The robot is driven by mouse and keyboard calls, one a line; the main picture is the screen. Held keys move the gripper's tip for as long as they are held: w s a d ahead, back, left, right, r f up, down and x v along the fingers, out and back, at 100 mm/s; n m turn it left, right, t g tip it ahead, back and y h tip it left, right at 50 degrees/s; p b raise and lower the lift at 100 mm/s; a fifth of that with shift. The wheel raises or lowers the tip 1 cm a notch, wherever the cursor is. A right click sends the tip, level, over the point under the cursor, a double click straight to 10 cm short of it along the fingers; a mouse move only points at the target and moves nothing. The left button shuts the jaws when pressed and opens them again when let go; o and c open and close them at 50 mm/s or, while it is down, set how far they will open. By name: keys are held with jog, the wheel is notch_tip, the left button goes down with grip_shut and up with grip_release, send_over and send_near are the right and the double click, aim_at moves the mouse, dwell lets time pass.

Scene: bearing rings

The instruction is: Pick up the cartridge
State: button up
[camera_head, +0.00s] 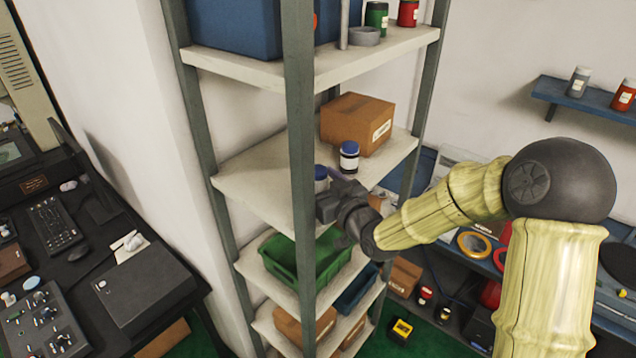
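I cannot tell for sure which thing is the cartridge. A small dark-blue cylinder with a white label band and a blue cap (349,157) stands upright on the middle shelf. A second blue-topped cylinder (321,173) is to its left and nearer, partly hidden by the shelf post and my gripper. My gripper (326,200) is at the front edge of this shelf, just below the second cylinder in the picture. Its fingers are dark, small and partly behind the post. I cannot tell whether they touch or enclose anything.
The middle shelf (250,185) has bare room on its left. A cardboard box (356,123) stands behind the cylinders. A grey upright post (301,150) stands close to my gripper. A green bin (290,262) sits on the shelf below. A desk (90,270) is at the left.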

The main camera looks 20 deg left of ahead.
aim_at(322, 172)
jog(key=c, duration=1.1)
jog(key=shift+c, duration=0.2)
jog(key=shift+r, duration=0.15)
jog(key=shift+r+b, duration=0.45)
jog(key=shift+b, duration=0.05)
jog(key=shift+s+d+r+b, duration=0.1)
jog(key=shift+d+r+b, duration=0.1)
jog(key=shift+r+b, duration=0.3)
jog(key=shift+s+d+r+b, duration=0.1)
jog(key=shift+d+r+b, duration=0.1)
jog(key=shift+r+b, duration=0.25)
jog(key=b+v, duration=0.3)
jog(key=v, duration=1.4)
jog(key=shift+r, duration=0.2)
jog(key=shift+s, duration=0.15)
